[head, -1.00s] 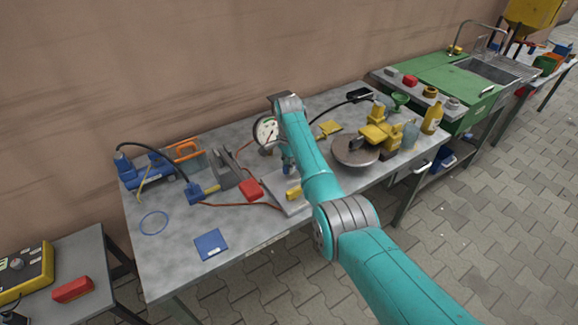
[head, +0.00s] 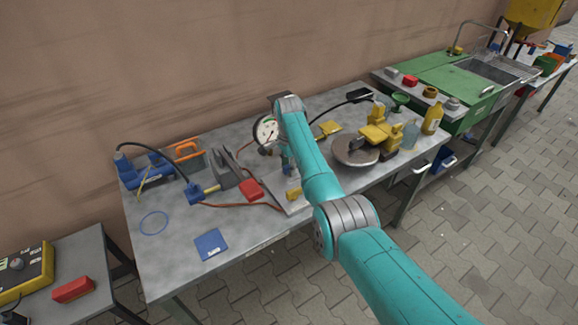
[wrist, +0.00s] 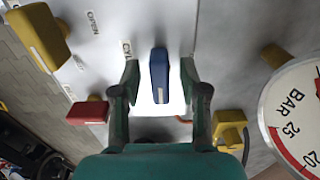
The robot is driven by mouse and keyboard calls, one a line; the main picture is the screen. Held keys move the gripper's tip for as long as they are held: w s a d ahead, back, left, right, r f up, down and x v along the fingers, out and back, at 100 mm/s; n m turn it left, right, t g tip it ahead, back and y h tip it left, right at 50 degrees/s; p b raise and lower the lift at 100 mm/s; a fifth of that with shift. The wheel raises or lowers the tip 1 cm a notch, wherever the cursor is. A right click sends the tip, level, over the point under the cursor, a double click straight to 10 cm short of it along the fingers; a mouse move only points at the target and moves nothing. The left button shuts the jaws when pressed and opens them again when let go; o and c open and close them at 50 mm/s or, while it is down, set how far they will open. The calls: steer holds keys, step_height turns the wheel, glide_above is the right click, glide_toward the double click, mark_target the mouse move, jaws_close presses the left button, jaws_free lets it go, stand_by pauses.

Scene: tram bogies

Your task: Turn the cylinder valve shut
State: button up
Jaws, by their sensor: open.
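In the wrist view a blue lever handle (wrist: 158,75) stands between the two fingers of my gripper (wrist: 160,82). The label "CYL" is on the pale plate (wrist: 110,35) just left of it, and "OPEN" is further left. The gripper is open, with one finger on each side of the handle and a gap visible on both sides. In the head view my arm hides most of the plate and the gripper. The pressure gauge (head: 266,131) shows left of my wrist, and its dial also shows at the right of the wrist view (wrist: 300,115).
In the wrist view a red handle (wrist: 88,110) and yellow handles (wrist: 40,35) (wrist: 230,130) lie close around the gripper. On the bench (head: 180,265) a grey disc (head: 355,151) stands to the right. The bench's front left is mostly clear.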

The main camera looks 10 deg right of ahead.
mark_target(289, 166)
steer(key=shift+r, duration=0.1)
step_height(289, 166, up, 12)
stand_by(0.5)
stand_by(0.4)
